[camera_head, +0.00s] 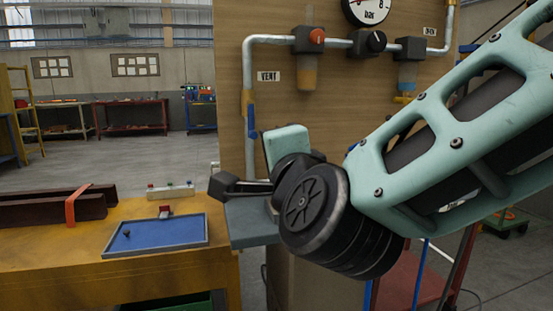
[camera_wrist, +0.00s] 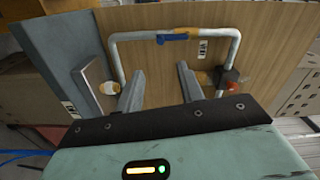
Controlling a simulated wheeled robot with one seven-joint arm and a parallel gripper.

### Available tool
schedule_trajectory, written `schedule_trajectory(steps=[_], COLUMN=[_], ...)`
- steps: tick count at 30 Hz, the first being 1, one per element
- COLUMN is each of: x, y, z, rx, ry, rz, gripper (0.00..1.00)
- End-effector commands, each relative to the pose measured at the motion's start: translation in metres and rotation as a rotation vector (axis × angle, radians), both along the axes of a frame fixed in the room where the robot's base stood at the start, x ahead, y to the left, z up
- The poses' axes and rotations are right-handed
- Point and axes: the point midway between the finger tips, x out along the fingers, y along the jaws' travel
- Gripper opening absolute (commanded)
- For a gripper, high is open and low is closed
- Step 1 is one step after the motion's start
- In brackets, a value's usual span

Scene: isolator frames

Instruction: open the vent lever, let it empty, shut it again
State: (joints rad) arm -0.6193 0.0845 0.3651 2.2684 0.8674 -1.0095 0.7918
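The vent valve's blue lever (camera_head: 252,121) is on the left vertical pipe of the wooden panel, left of the VENT label (camera_head: 268,76). It points along the pipe. In the wrist view the blue lever (camera_wrist: 174,39) lies along the pipe beside a yellow part, beyond my fingertips. My gripper (camera_wrist: 159,70) is open and empty, its two grey fingers apart and not touching the lever. In the head view my wrist hides the fingers. The pressure gauge (camera_head: 368,10) is cut by the top edge; its reading cannot be told.
A grey shelf (camera_head: 250,232) juts out below. A yellow bench (camera_head: 180,272) with a blue tray (camera_head: 160,234) stands left.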

Motion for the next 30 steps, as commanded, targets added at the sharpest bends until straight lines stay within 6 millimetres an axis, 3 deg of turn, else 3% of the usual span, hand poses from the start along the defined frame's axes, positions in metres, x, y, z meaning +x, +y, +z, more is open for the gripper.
schedule_trajectory(steps=[6, 20, 25, 30], x=[-0.02, -0.023, -0.036, -0.074], y=[-0.005, -0.004, 0.01, 0.009], z=[0.0, -0.004, -0.042, -0.107], rx=[0.0, -0.029, -0.264, -0.644], ry=[0.0, 0.012, 0.101, 0.227], rz=[0.001, 0.023, 0.208, 0.504], gripper=[0.38, 0.38, 0.38, 0.38])
